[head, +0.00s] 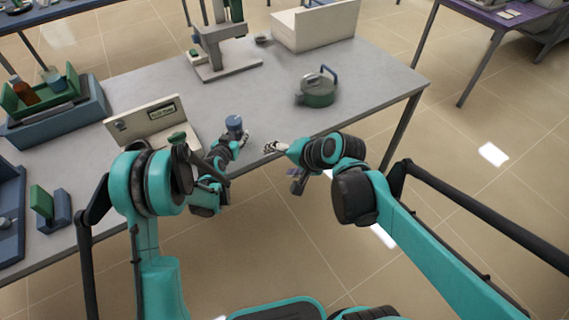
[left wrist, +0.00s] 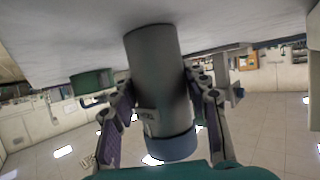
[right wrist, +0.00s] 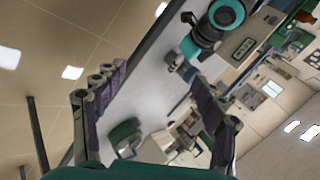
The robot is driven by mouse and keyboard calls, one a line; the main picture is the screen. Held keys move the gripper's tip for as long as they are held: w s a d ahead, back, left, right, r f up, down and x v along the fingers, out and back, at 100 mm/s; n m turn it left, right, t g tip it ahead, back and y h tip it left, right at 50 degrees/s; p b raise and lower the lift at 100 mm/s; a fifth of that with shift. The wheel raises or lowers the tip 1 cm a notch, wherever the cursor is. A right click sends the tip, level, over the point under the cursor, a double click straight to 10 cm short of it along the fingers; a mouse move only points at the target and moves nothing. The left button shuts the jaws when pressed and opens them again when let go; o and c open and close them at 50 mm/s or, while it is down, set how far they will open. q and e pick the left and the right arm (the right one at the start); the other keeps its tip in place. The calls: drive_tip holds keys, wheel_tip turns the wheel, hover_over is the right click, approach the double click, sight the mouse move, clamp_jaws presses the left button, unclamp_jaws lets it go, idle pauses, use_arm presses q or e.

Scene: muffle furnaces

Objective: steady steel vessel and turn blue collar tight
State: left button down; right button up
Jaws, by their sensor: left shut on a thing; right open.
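The steel vessel (head: 234,130) stands near the front edge of the grey table, with the blue collar (head: 233,120) at its top. My left gripper (head: 243,138) is shut around the vessel's side. In the left wrist view, which is upside down, the grey vessel body (left wrist: 157,75) sits between the two fingers, with the blue collar (left wrist: 170,146) clear of them. My right gripper (head: 273,147) is open and empty at the table's front edge, to the right of the vessel and apart from it. Its spread fingers show in the right wrist view (right wrist: 157,77).
A green round pot with a handle (head: 318,94) stands to the right on the table (head: 385,85). A cream panel box (head: 150,122) is just left of the vessel. A press-like stand (head: 222,50) is behind. The table between vessel and pot is clear.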

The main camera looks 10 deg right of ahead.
drive_tip(key=shift+s+d+n+h, duration=0.3)
drive_tip(key=shift+s+n, duration=0.2)
drive_tip(key=shift+s, duration=0.2)
drive_tip(key=m+t+y, duration=0.3)
drive_tip(key=m+y, duration=0.8)
drive_tip(key=m, duration=0.6)
approach(234, 123)
drive_tip(key=x, duration=0.3)
drive_tip(key=f+x, duration=0.1)
drive_tip(key=x, duration=0.3)
drive_tip(key=w+x, duration=0.1)
drive_tip(key=x, duration=0.3)
drive_tip(key=shift+d+f, duration=0.35)
drive_tip(key=shift+f, duration=0.05)
drive_tip(key=shift+m, duration=0.3)
drive_tip(key=c, duration=1.2)
